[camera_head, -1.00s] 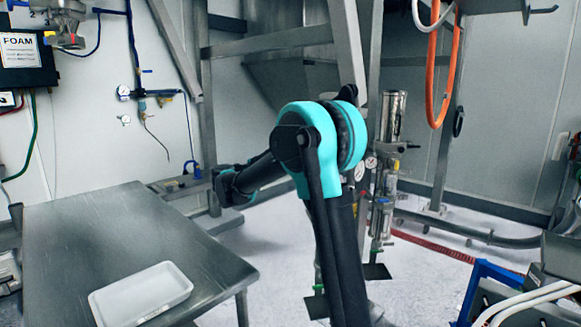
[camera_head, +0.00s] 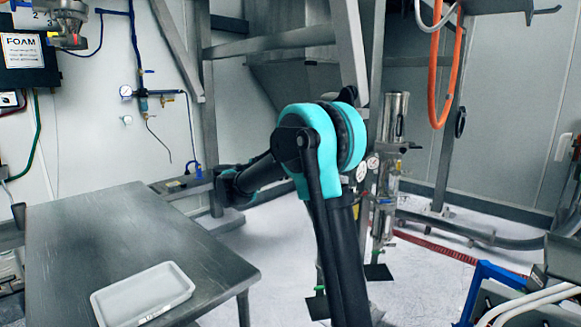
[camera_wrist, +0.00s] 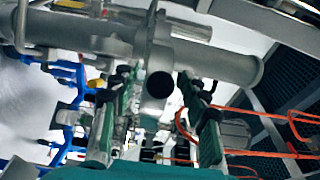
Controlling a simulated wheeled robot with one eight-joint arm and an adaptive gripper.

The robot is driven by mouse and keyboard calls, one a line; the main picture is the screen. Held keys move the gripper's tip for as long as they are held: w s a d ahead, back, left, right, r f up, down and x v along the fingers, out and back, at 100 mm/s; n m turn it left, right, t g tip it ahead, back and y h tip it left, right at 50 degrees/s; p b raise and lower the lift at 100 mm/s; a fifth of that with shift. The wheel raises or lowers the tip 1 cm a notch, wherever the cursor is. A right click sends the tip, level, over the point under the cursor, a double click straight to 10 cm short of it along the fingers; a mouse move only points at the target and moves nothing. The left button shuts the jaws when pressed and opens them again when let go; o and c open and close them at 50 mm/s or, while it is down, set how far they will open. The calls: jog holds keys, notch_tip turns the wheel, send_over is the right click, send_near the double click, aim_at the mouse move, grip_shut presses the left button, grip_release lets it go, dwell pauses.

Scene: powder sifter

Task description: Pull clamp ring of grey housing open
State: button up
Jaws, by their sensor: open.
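In the wrist view, a grey metal housing (camera_wrist: 85,38) runs across the top like a thick pipe. A raised collar, which may be the clamp ring (camera_wrist: 152,50), sits around its middle. A short stub with a dark round end (camera_wrist: 160,85) points toward the camera below the collar. My gripper (camera_wrist: 158,88) is open, with one green-padded finger on each side of this stub. I cannot tell whether either finger touches it. In the head view, my gripper does not show, and I cannot make out the clamp ring.
A steel table (camera_head: 130,230) with a white tray (camera_head: 143,294) stands at left. A grey steel frame (camera_head: 275,40) rises behind my arm. An orange hose (camera_head: 447,75) hangs at right. Blue-framed equipment (camera_head: 490,285) stands at lower right. Red hoses (camera_wrist: 285,155) show in the wrist view.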

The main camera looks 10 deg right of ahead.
jog(key=shift+a, duration=0.1)
jog(key=v, duration=1.1)
jog(key=shift+a, duration=0.35)
jog(key=shift+s, duration=0.15)
